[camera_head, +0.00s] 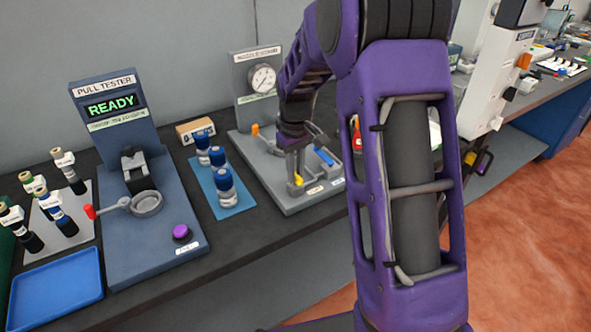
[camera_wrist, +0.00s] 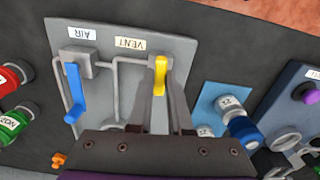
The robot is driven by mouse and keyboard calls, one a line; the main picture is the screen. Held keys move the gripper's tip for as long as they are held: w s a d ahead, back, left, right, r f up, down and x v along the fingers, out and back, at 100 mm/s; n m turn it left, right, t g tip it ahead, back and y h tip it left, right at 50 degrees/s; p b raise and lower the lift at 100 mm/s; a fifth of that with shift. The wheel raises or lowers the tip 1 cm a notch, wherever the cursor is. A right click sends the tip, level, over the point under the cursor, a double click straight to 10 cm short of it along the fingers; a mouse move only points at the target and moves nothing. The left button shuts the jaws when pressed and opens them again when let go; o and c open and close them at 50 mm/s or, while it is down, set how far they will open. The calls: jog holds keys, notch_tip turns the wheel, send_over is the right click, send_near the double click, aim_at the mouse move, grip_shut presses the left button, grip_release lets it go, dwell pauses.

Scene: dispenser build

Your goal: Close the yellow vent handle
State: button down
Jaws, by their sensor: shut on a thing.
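The yellow vent handle (camera_wrist: 160,72) sits beside the VENT label on a grey panel (camera_wrist: 130,22). In the head view a small piece of the handle (camera_head: 298,180) shows low on the panel. My gripper (camera_wrist: 164,90) reaches down with one finger on each side of the handle and is shut on it. The lower part of the handle is partly hidden by the fingers and the gripper body. In the head view my gripper (camera_head: 294,176) is over the front of the panel.
A blue handle (camera_wrist: 74,92) by the AIR label stands to the left in the wrist view. A pressure gauge (camera_head: 262,79) rises behind. Blue-capped bottles (camera_head: 224,180) and the pull tester (camera_head: 150,235) are at left.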

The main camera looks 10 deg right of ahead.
jog(key=shift+m, duration=0.5)
jog(key=c, duration=0.8)
grip_release()
jog(key=shift+c, duration=0.2)
notch_tip(320, 180, up, 18)
jog(key=p, duration=0.1)
jog(key=shift+f+p, duration=0.25)
jog(key=shift+p, duration=0.15)
